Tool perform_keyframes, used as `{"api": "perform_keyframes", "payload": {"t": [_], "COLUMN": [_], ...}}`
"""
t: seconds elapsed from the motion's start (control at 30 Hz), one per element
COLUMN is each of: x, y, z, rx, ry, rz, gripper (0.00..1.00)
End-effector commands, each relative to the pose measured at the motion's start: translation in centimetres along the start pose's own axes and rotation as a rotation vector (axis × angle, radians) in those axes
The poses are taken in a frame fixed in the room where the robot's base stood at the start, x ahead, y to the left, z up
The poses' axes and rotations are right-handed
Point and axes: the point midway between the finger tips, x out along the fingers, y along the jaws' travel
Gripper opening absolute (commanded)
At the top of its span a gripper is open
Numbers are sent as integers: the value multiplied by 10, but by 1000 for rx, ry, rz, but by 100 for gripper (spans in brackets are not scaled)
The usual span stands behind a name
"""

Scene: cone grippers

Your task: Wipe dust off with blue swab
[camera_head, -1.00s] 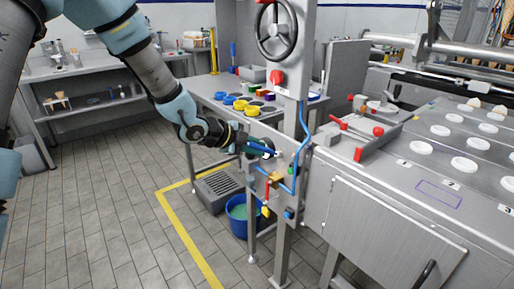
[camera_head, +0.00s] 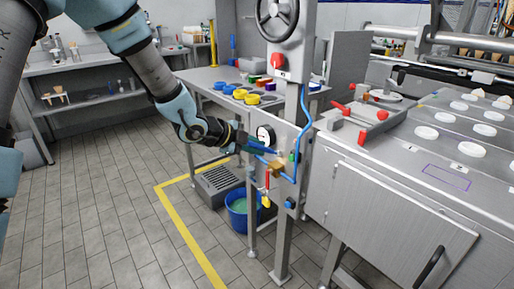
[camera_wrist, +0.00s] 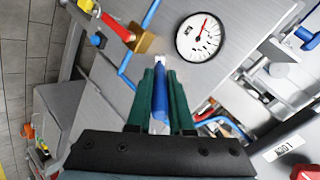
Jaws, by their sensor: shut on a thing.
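My gripper (camera_head: 250,147) is in front of the grey metal panel on the machine's upright. In the wrist view its two green fingers (camera_wrist: 160,95) are closed around the blue swab (camera_wrist: 160,112). The swab's pale tip (camera_wrist: 160,62) points at the panel (camera_wrist: 125,88); I cannot tell whether it touches. In the head view the swab (camera_head: 262,149) reaches right from the gripper, below the white round gauge (camera_head: 265,135). The gauge also shows in the wrist view (camera_wrist: 199,38), right of the tip. I cannot make out dust clearly.
A brass fitting (camera_head: 276,170) and a red-handled valve (camera_head: 267,182) sit just below the swab. A blue hose (camera_head: 303,110) runs down the upright. A blue bucket (camera_head: 238,212) stands on the floor below. A table (camera_head: 215,78) with coloured lids is behind.

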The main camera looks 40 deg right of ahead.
Motion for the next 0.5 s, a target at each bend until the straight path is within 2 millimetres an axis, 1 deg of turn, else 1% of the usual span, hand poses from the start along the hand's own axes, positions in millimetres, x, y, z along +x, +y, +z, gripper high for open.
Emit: {"api": "perform_keyframes", "payload": {"t": [0.03,0.2,0.5], "x": [-4,-12,-17], "y": [-6,-17,-25], "z": [-3,-9,-12], "rx": [1,2,1], "ry": [0,0,0], "rz": [-1,0,0], "gripper": [0,0,0]}}
